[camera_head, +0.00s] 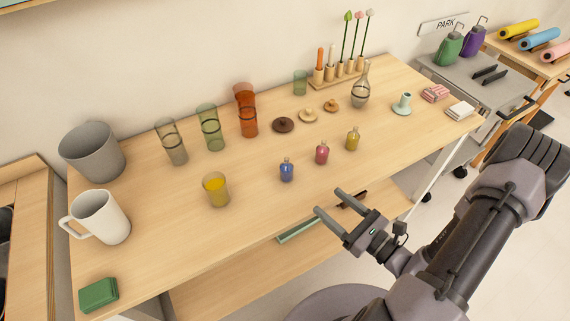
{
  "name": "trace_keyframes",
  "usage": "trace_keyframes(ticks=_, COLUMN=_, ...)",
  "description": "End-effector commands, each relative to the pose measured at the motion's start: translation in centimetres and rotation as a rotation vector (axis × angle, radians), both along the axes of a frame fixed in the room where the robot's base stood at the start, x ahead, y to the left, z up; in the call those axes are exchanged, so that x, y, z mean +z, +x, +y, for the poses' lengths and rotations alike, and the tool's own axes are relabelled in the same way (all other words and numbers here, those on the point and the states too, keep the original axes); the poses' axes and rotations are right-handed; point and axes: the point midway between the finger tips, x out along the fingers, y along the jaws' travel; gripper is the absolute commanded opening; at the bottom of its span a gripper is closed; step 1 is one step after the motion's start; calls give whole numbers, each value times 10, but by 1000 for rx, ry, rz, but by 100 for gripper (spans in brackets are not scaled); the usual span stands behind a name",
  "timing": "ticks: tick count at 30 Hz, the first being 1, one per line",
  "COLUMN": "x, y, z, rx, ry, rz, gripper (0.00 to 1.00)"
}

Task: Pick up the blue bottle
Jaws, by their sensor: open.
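The small blue bottle (287,171) stands upright on the wooden table (160,240), near its front edge. It is the leftmost of a row with a pink bottle (322,153) and a yellow bottle (352,139). My gripper (328,203) is open and empty. In the picture it is below and to the right of the blue bottle, by the table's front edge, apart from all the bottles. Nothing hides the blue bottle.
A tumbler with yellow contents (216,190) stands left of the blue bottle. Behind are green (210,130) and orange (246,115) glasses and a dark round lid (283,125). A white mug (98,217) and green block (98,295) are far left. Table around the blue bottle is clear.

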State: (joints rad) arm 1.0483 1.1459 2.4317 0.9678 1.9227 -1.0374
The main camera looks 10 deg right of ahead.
Motion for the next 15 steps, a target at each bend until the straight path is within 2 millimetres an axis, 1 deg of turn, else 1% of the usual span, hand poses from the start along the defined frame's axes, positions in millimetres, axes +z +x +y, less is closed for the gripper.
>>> trace_keyframes(ticks=2, x=-3, y=15, z=11, rx=8, ry=0, rz=0, gripper=62)
trace_keyframes(ticks=6, x=-3, y=53, z=34, rx=13, ry=-3, rz=-2, gripper=62)
trace_keyframes(ticks=9, x=-2, y=76, z=46, rx=11, ry=-2, rz=-3, gripper=62)
trace_keyframes(ticks=12, x=-1, y=89, z=52, rx=9, ry=-2, rz=-1, gripper=62)
trace_keyframes(ticks=15, x=0, y=96, z=56, rx=7, ry=-1, rz=-2, gripper=62)
